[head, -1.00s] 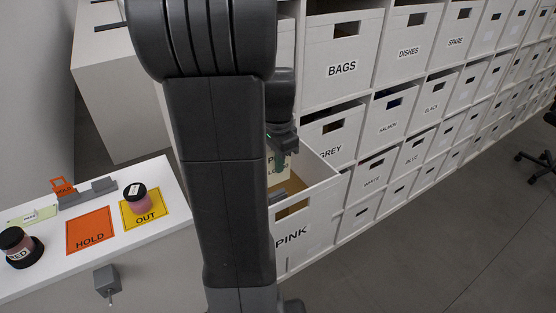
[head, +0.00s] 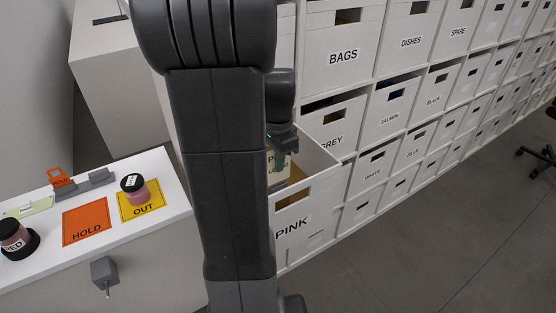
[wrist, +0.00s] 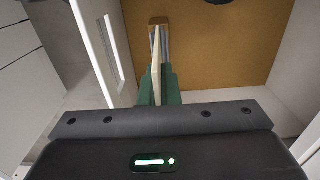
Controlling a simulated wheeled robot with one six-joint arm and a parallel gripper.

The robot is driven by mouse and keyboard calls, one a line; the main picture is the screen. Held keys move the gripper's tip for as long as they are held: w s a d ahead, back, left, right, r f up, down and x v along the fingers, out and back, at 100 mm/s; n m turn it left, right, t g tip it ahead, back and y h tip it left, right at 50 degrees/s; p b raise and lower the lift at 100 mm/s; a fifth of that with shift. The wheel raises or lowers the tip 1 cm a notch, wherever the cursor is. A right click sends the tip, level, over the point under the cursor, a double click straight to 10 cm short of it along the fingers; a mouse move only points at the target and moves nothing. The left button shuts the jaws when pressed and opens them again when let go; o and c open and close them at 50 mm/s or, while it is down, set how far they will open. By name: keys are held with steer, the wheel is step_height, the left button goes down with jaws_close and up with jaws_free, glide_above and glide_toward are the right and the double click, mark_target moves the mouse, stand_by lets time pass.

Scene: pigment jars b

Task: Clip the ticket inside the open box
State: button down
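The open box (head: 292,228), labelled PINK, is pulled out of the lower shelf, and my arm covers its left side. My gripper (head: 278,152) reaches into it from above. In the wrist view its green fingers (wrist: 158,88) are shut on a thin cream ticket (wrist: 156,60), seen edge-on. In the head view the ticket (head: 278,170) shows part of its print, upright inside the box. A grey clip (wrist: 166,45) stands on the brown box floor (wrist: 215,50). The ticket's lower edge is at or just above the clip; I cannot tell if they touch.
The box's slotted front wall (wrist: 100,45) is close to the left of my fingers in the wrist view. A white counter (head: 165,218) at left holds jars, an orange HOLD mat (head: 86,222) and a yellow OUT mat (head: 127,212). Labelled boxes fill the shelf behind.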

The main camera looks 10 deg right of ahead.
mark_target(278, 182)
steer(key=shift+f+b, duration=1.25)
steer(key=shift+f, duration=0.6)
steer(key=c, duration=1.6)
jaws_free()
step_height(278, 182, up, 6)
steer(key=p, duration=0.5)
